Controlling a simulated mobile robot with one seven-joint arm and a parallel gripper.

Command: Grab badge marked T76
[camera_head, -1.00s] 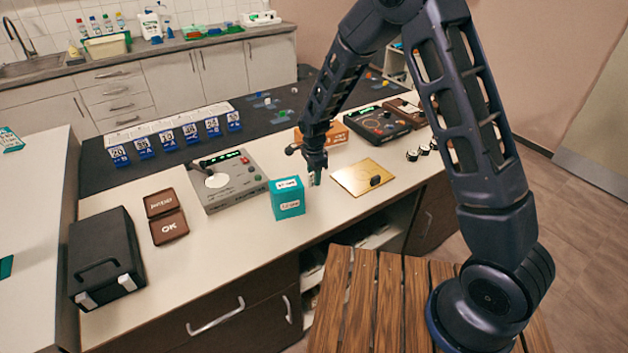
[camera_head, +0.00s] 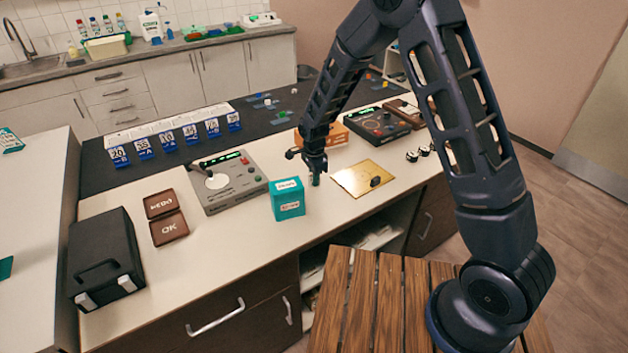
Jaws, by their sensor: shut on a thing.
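A row of small blue-and-white marked badges (camera_head: 190,134) stands along the dark strip at the back of the bench. The fifth from the left (camera_head: 212,127) seems to read 76, but the print is too small to be sure. My gripper (camera_head: 316,179) points down over the white bench top, right of the teal box (camera_head: 288,200) and well away from the badge row. It is shut on a small greenish thing, mostly hidden by the fingers. I cannot tell what this thing is or read any mark on it.
A grey device (camera_head: 226,181) with a display stands left of the teal box. A gold plate (camera_head: 364,178) with a dark oval piece lies to the right. An orange box (camera_head: 336,134) and a black device (camera_head: 377,122) stand behind.

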